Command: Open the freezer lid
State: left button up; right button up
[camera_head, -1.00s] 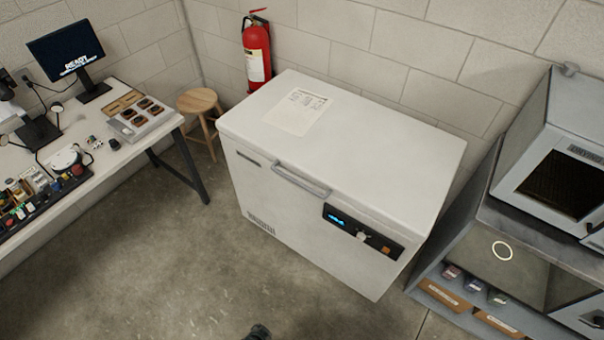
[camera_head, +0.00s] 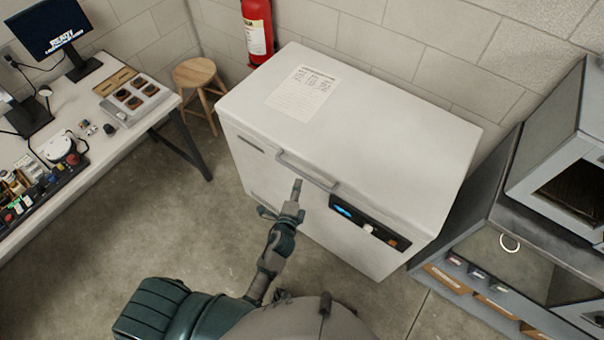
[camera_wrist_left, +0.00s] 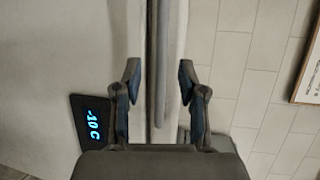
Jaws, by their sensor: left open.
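The white chest freezer (camera_head: 330,110) stands against the wall with its lid shut and a paper sheet (camera_head: 303,90) on top. Its grey bar handle (camera_head: 306,172) runs along the front edge of the lid. A dark control panel (camera_head: 370,222) sits right of the handle; its lit display (camera_wrist_left: 92,124) reads -10 C in the left wrist view. My left gripper (camera_head: 297,190) is just in front of the handle. In the left wrist view, the left gripper (camera_wrist_left: 160,85) is open, with the handle bar (camera_wrist_left: 162,60) showing between its fingers; contact cannot be told. My right gripper is not in view.
A workbench (camera_head: 100,150) with a monitor (camera_head: 50,28) and small parts is at the left. A wooden stool (camera_head: 195,75) and a red fire extinguisher (camera_head: 258,32) stand behind. A grey shelf unit (camera_head: 475,225) with an oven-like box (camera_head: 560,165) is close on the right.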

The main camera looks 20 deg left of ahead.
aim_at(302, 175)
pick_arm(q)
jog(key=w, duration=0.4)
jog(key=w+f, duration=0.1)
jog(key=w, duration=0.1)
jog(key=shift+d, duration=0.1)
jog(key=shift+w+d+f, duration=0.1)
jog(key=shift+w+d, duration=0.05)
jog(key=shift+w, duration=0.4)
jog(key=shift+a, duration=0.3)
jog(key=c, duration=0.8)
jog(key=shift+s+f, duration=0.1)
grip_shut()
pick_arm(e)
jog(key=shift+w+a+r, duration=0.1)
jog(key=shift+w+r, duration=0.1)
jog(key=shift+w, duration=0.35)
